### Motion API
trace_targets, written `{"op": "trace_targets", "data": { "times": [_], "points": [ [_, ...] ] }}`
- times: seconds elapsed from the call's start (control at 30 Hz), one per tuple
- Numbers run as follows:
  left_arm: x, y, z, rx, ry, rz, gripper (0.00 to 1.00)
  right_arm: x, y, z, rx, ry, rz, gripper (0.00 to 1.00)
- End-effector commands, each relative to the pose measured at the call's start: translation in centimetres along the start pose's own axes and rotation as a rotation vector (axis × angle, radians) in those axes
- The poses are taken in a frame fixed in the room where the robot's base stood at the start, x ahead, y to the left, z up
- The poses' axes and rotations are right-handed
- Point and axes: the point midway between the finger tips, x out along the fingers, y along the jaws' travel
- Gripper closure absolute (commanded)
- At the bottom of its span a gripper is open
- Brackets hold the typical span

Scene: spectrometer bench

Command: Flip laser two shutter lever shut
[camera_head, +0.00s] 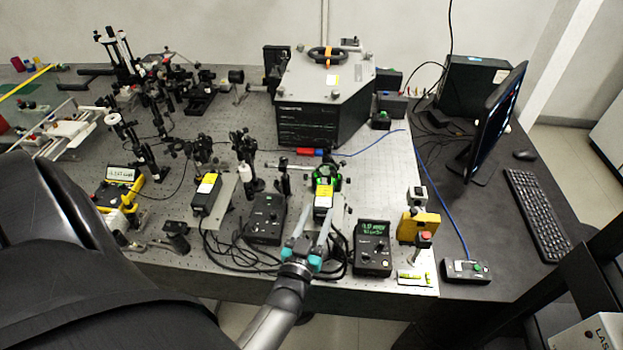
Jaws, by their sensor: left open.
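Two black laser heads with yellow labels stand on the perforated bench: one left of centre (207,193) and one at centre right (323,200). I cannot read which is numbered two. A bright green round part (323,177) shows at the far end of the right laser head. My left gripper (313,225) is open, with its two grey fingers pointing away from me at the near end of the right laser head. I cannot tell whether they touch it. A shutter lever is too small to make out. My right gripper is not in view.
Black control boxes stand left (265,220) and right (372,250) of the gripper, with dark cables between them. A yellow box (419,226) and a red-topped button (425,239) are farther right. A large dark spectrometer housing (308,118) stands behind.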

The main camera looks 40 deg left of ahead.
Motion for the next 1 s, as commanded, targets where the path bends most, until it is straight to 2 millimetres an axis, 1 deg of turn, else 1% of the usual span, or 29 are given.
{"op": "trace_targets", "data": {
  "times": [0.03, 0.1, 0.3, 0.47, 1.0],
  "points": [
    [-1.2, 0.0, -0.1, 0.0, -0.003, 0.0, 0.51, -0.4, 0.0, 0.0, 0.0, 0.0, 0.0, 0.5],
    [-2.3, 0.0, 0.0, 0.0, -0.001, 0.0, 0.51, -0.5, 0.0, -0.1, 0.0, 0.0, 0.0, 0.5],
    [-4.0, 0.0, 0.1, 0.0, 0.0, 0.0, 0.51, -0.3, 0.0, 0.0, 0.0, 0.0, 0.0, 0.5],
    [-4.3, 0.0, 0.0, -0.001, 0.002, 0.0, 0.51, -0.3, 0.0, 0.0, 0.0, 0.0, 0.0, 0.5],
    [-4.2, 0.1, 0.0, 0.0, -0.006, 0.005, 0.51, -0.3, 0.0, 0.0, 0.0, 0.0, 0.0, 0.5]
  ]
}}
